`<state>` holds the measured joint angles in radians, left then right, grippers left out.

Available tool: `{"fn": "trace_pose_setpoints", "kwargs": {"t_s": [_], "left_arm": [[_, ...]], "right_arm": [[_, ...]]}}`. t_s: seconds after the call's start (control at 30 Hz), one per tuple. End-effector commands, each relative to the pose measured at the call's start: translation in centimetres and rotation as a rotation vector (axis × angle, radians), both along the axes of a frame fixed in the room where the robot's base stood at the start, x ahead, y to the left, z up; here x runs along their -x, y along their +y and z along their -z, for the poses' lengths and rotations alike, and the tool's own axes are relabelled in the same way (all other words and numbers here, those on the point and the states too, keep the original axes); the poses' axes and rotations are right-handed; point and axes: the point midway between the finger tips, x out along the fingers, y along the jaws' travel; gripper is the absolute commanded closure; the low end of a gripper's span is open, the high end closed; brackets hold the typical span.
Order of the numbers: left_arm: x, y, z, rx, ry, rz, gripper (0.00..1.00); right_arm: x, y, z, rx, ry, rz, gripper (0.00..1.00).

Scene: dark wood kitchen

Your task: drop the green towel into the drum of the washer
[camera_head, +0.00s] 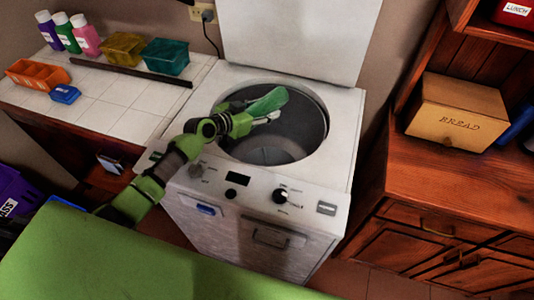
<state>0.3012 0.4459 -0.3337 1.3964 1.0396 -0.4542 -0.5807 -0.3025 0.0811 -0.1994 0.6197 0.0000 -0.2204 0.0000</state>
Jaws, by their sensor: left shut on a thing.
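The white top-loading washer (341,135) stands in the middle with its lid (295,40) raised. Its round grey drum (268,150) is open at the top. My left arm reaches in from the lower left, and my left gripper (262,117) is over the drum opening. I cannot tell how far the towel is above or below the rim. The fingertips are partly hidden by the towel. My right gripper is not in view.
A white tiled counter (118,92) at left holds several bottles (67,33), a yellow box (122,49), a teal box (165,57), an orange tray (37,74) and a dark bar (130,72). A wooden cabinet with a bread box (457,111) stands close at right.

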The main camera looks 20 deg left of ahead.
Motion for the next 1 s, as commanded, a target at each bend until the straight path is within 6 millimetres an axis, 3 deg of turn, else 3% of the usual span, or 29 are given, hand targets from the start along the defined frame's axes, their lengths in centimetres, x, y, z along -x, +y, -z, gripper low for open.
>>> {"fn": "trace_pose_setpoints", "kwargs": {"t_s": [0.2, 0.23, 0.3, 0.67, 0.77, 1.0], "left_arm": [[0.0, 0.0, -0.1, 0.001, -0.002, 0.000, 0.80], [0.0, 0.0, -0.1, 0.001, -0.002, 0.000, 0.47], [0.0, 0.0, -0.1, 0.002, -0.001, 0.000, 0.35], [0.0, 0.0, -0.3, 0.001, -0.001, 0.001, 0.35], [0.0, 0.0, -1.3, 0.000, -0.002, 0.003, 0.35], [-0.1, 0.0, -6.1, -0.001, -0.006, 0.002, 0.35]], "right_arm": [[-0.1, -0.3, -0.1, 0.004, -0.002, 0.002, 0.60], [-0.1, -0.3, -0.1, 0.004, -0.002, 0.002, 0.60], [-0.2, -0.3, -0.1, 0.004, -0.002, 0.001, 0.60], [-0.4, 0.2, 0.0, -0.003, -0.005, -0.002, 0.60], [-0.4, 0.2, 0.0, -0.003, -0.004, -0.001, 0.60], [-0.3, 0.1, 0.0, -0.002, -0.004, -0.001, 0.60]]}}
